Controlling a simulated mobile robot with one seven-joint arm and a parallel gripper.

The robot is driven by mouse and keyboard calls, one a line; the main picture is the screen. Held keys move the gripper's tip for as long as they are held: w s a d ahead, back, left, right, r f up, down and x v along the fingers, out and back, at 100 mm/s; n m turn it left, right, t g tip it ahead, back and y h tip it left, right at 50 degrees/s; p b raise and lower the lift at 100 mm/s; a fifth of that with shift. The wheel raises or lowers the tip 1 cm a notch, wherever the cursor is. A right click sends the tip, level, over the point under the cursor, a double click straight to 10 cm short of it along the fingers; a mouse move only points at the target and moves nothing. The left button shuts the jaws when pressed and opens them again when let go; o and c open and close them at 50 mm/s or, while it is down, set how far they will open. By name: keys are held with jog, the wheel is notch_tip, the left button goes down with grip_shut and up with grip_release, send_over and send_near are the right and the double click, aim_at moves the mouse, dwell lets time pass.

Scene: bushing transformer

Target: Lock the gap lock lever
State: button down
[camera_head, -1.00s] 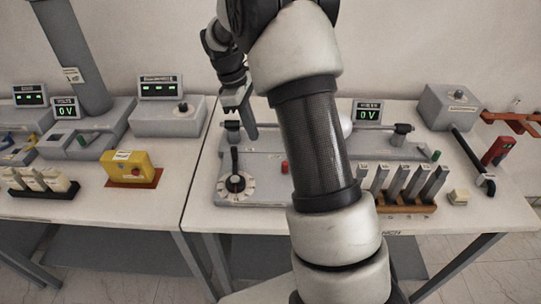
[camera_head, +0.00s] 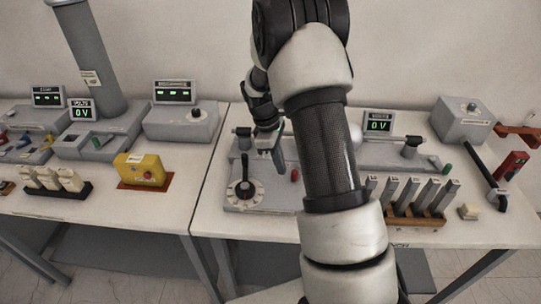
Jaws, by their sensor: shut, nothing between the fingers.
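The grey gap device (camera_head: 280,203) stands on the right table, partly hidden by my arm. At its left front is a white round dial (camera_head: 256,197) with an upright black lever (camera_head: 244,172) on it. This may be the gap lock lever; I cannot read its label. A small red knob (camera_head: 295,175) sits right of the dial. My gripper (camera_head: 278,170) is shut and empty. It points down over the device between the lever and the red knob, apart from the lever in the picture. Whether its tips touch the device cannot be told.
A wooden rack (camera_head: 412,217) of grey bars stands right of my arm. A voltage display (camera_head: 379,122) stands behind the device. A grey box (camera_head: 460,118) and a black rod (camera_head: 482,170) are farther right. A yellow box (camera_head: 140,170) is on the left table.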

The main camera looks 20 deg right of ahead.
jog(key=shift+s+d, duration=0.4)
jog(key=shift+d, duration=0.15)
jog(key=shift+s+d+n, duration=0.15)
jog(key=shift+s+n, duration=0.2)
jog(key=shift+n, duration=0.35)
jog(key=shift+s+d+n+t, duration=0.45)
jog(key=shift+s+n, duration=0.2)
jog(key=shift+n, duration=0.45)
jog(key=shift+s+d+n+t, duration=0.25)
jog(key=shift+s+d+n, duration=0.25)
jog(key=shift+n, duration=0.5)
jog(key=shift+s+d+p, duration=0.3)
jog(key=shift+d+p, duration=0.1)
jog(key=shift+d, duration=0.1)
jog(key=shift+d, duration=0.1)
